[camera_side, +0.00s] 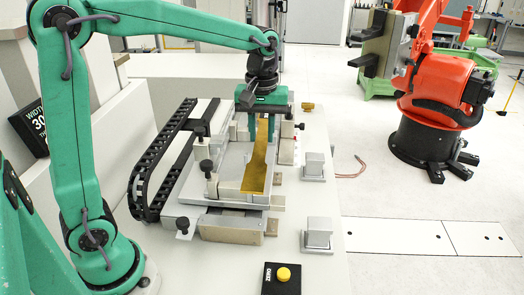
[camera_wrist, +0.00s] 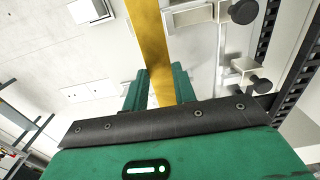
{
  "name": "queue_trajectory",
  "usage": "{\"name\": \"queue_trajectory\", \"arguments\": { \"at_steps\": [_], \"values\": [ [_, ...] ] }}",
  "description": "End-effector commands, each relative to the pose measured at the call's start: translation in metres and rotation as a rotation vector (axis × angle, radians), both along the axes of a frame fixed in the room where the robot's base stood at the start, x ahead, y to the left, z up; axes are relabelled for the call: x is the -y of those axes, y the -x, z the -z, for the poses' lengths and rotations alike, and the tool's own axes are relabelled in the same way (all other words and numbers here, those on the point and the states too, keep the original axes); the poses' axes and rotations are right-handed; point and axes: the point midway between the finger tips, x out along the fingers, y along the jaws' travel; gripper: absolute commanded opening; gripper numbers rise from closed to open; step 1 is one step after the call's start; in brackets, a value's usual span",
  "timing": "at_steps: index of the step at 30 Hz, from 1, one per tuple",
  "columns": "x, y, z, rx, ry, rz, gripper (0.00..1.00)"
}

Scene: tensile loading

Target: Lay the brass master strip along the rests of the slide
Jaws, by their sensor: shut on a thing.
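The brass master strip (camera_side: 257,168) is a long golden strip, narrow in the middle and wider at its ends. In the side view it lies lengthwise over the slide (camera_side: 231,168). My green gripper (camera_side: 262,135) is over its far part, shut on it. In the wrist view the strip (camera_wrist: 151,45) runs up from between the green fingers (camera_wrist: 157,90). I cannot tell whether the strip touches the rests, since the strip and gripper hide them.
Black-knobbed clamps (camera_side: 206,167) stand along the slide's left side. A black cable chain (camera_side: 150,172) curves at left. Grey blocks (camera_side: 314,166) sit to the right on the bench. An orange robot (camera_side: 437,95) stands apart at right.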

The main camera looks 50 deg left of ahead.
Motion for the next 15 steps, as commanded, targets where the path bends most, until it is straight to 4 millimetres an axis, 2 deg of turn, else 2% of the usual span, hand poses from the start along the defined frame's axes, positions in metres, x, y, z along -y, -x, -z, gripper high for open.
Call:
{"name": "queue_trajectory", "arguments": {
  "at_steps": [9, 15],
  "values": [
    [0.002, -0.002, 0.000, 0.003, 0.000, 0.001, 0.00],
    [0.020, -0.013, 0.004, 0.003, 0.000, 0.004, 0.00]
  ]
}}
